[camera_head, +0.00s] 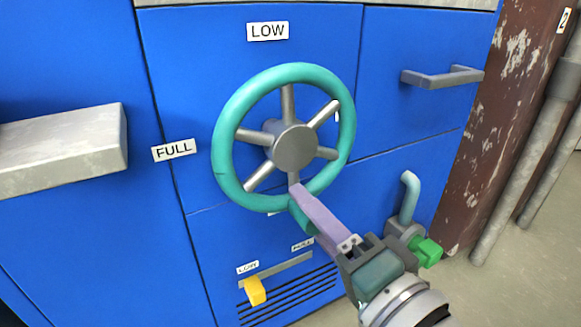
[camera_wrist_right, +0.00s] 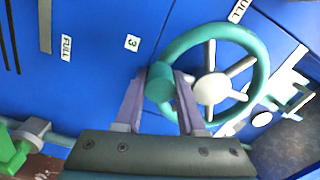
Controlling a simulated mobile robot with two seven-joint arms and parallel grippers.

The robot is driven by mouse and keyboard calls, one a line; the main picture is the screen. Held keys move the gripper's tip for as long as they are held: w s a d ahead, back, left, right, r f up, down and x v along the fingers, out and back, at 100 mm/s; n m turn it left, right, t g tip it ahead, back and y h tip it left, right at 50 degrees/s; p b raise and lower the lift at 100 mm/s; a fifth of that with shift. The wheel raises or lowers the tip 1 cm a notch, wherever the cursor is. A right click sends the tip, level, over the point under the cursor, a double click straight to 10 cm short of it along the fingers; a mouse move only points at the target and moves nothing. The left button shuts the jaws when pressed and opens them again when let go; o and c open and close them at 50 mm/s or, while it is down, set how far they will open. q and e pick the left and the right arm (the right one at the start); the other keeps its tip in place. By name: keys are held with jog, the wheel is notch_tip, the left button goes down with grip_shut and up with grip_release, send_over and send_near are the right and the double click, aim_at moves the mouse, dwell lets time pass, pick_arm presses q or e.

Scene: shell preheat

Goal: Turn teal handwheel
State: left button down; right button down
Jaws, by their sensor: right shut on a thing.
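The teal handwheel (camera_head: 230,110) stands on the blue panel, with a grey hub (camera_head: 294,147) and several grey spokes. A teal knob (camera_head: 302,220) sticks out at the lower part of its rim, partly hidden by my gripper. My right gripper (camera_head: 300,200) comes from the lower right, with its pale purple fingers at this knob. In the right wrist view the two fingers (camera_wrist_right: 160,98) stand on either side of the teal knob (camera_wrist_right: 159,84), shut on it. The handwheel rim (camera_wrist_right: 262,70) shows behind. My left gripper is not in view.
A LOW label (camera_head: 267,31) is above the wheel and a FULL label (camera_head: 174,150) to its left. A yellow slider (camera_head: 255,291), a green-handled valve (camera_head: 428,252) and a grey drawer handle (camera_head: 440,77) are nearby. A grey ledge (camera_head: 60,140) juts out at left.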

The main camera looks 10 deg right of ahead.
jog(key=shift+s+a+f+m, duration=0.15)
jog(key=shift+a+f+m, duration=0.1)
jog(key=shift+a+m, duration=0.05)
jog(key=c, duration=0.8)
grip_release()
jog(key=o, duration=0.3)
jog(key=shift+a+r, duration=0.15)
jog(key=shift+s+d+r, duration=0.1)
jog(key=shift+s+d, duration=0.1)
jog(key=shift+d, duration=0.05)
jog(key=p+v, duration=0.3)
jog(key=v, duration=0.6)
jog(key=shift+s+p, duration=0.2)
jog(key=shift+p, duration=0.2)
